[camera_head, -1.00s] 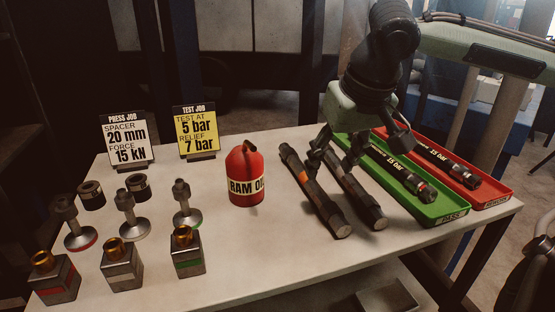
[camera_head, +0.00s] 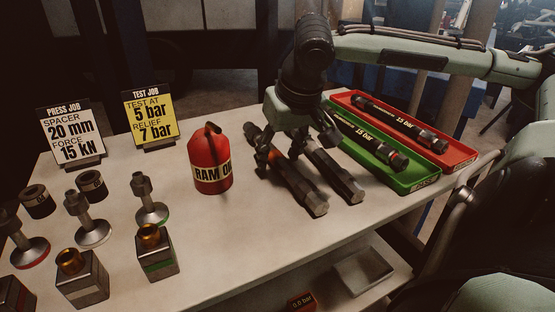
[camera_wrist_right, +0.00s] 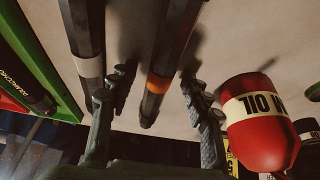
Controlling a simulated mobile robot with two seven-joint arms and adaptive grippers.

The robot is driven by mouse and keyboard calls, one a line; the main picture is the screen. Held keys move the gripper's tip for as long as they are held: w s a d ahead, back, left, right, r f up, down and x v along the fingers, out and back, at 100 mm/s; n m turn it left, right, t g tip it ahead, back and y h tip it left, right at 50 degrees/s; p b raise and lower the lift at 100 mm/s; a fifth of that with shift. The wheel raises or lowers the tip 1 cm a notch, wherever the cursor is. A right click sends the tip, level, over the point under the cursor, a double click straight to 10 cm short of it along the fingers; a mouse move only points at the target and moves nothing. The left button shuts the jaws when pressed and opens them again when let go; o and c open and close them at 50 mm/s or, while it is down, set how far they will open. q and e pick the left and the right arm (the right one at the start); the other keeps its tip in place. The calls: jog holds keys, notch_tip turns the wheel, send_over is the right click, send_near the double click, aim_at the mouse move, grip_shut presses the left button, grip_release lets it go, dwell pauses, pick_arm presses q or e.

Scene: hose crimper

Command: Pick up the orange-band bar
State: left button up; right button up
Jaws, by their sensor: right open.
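The orange-band bar (camera_head: 302,190) lies on the table, a dark bar to the right of the red oil can. In the right wrist view its orange band (camera_wrist_right: 158,84) shows clearly. My right gripper (camera_head: 281,158) is above it, pointing down and open. In the right wrist view the open fingers (camera_wrist_right: 158,93) stand apart on either side of the bar near the band, with gaps showing. A second dark bar with a whitish band (camera_wrist_right: 90,66) lies alongside, beyond one finger; it also shows in the head view (camera_head: 338,178). My left gripper is not in view.
The red oil can (camera_head: 210,162) stands left of the bars. A green tray (camera_head: 405,182) and a red tray (camera_head: 455,156), each holding a hose, lie to the right. Fittings and blocks fill the left side. The table in front of the bars is clear.

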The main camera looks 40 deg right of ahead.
grip_shut()
jog(key=shift+r, duration=0.3)
dwell(0.5)
